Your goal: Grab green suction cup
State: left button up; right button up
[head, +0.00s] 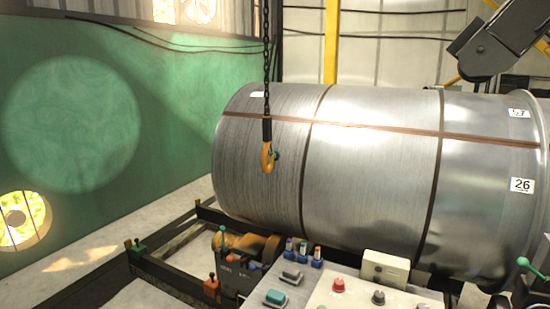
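I cannot make out a green suction cup for certain. A small green block (275,297) with a pale rim lies on the grey panel at the bottom centre, below a similar grey block (291,275). Its shape is too small to tell whether it is the suction cup. Other small green parts are a lever knob (223,230) left of the panel and a round knob (523,262) at the far right. Neither my left nor my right gripper is in view.
A large metal drum (375,145) fills the middle and right. An orange hook (267,157) hangs on a chain before it. A control box (385,268) and red button (338,285) are at the bottom. A dark frame and open floor (85,262) are at left.

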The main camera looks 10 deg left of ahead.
dwell(0.7)
jog(key=c, duration=0.3)
jog(key=shift+c, duration=0.4)
